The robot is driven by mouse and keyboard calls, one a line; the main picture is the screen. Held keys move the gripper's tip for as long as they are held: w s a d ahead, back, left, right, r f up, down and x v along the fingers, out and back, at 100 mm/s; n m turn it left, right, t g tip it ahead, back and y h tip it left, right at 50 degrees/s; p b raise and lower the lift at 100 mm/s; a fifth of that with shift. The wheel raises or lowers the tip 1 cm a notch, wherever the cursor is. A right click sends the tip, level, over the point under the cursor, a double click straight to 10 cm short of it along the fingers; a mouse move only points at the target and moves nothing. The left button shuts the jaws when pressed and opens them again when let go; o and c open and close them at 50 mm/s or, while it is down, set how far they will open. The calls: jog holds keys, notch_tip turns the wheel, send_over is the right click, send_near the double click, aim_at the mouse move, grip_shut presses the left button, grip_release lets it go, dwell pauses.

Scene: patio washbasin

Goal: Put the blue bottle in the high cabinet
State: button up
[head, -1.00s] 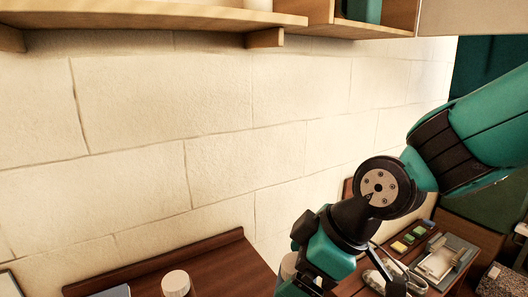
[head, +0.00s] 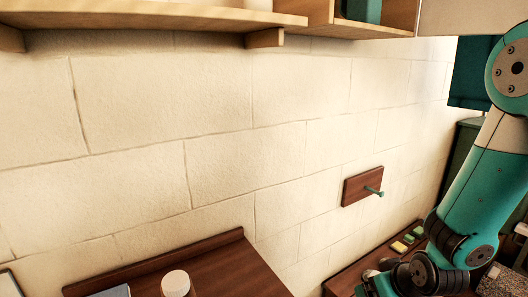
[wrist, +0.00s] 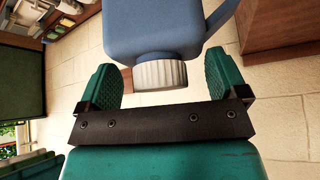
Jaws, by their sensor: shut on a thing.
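In the wrist view the blue bottle (wrist: 150,30) has a white ribbed cap (wrist: 160,75) facing my gripper (wrist: 162,85). The bottle lies between the two green fingers, and my gripper is shut on it. In the head view my arm runs down the right side, and neither the gripper nor the bottle can be made out there. A high wooden cabinet (head: 390,28) is cut off at the top of the head view, with a green thing (head: 364,10) inside.
A wooden shelf (head: 150,20) runs along the wall at upper left. A dark wooden surface (head: 225,265) below holds a white-capped container (head: 177,284). A wooden plaque with a green peg (head: 365,187) is on the wall. The wall between is clear.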

jog(key=w+d+f+m+h+b, duration=0.1)
jog(key=w+d+f+m+b, duration=0.1)
jog(key=d+f, duration=0.2)
jog(key=shift+f, duration=0.8)
jog(key=s+f, duration=0.4)
jog(key=f, duration=0.1)
jog(key=shift+s, duration=0.1)
jog(key=shift+d, duration=0.1)
